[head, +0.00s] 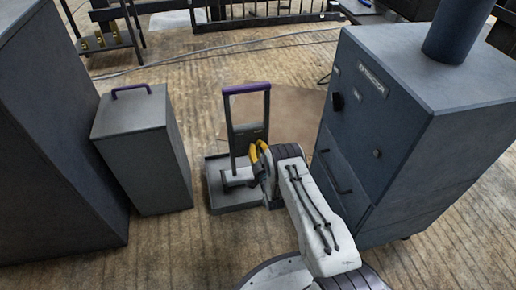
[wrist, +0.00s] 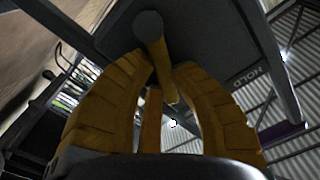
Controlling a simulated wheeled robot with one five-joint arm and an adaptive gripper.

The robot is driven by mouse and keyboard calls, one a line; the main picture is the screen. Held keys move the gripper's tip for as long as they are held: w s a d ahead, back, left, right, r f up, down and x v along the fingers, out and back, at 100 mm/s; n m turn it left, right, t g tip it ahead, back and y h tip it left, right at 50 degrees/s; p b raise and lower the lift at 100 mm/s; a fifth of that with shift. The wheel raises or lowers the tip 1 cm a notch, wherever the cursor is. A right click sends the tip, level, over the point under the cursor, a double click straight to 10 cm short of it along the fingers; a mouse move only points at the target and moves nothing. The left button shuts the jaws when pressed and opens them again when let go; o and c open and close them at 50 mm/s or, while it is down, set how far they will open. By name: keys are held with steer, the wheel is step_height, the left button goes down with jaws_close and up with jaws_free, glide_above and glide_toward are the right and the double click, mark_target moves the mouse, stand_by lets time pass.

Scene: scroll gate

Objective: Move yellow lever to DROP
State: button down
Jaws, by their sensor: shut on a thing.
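The yellow lever (wrist: 157,52) shows in the wrist view as a short yellow bar with a dark round end. My gripper (wrist: 168,70) has its two yellow fingers closed around this bar, one on each side. A dark plate (wrist: 215,45) lies behind it, with the word HOLD (wrist: 245,76) seen upside down to the right of the lever. No DROP marking is visible. In the head view my gripper (head: 261,156) is at the lower part of a dark upright frame (head: 231,122) with a purple top bar. The lever itself is hidden there by my fingers and arm.
The frame stands on a grey tray-like base (head: 232,206). A grey box with a purple handle (head: 145,150) stands to its left. A large dark cabinet with a chimney (head: 400,130) stands close to the right of my arm. Brown sheet (head: 295,115) lies on the floor behind.

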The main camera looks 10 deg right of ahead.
steer(key=shift+f+m, duration=0.1)
steer(key=shift+m, duration=0.2)
steer(key=c, duration=1)
jaws_free()
steer(key=shift+d, duration=0.1)
steer(key=shift+s, duration=6)
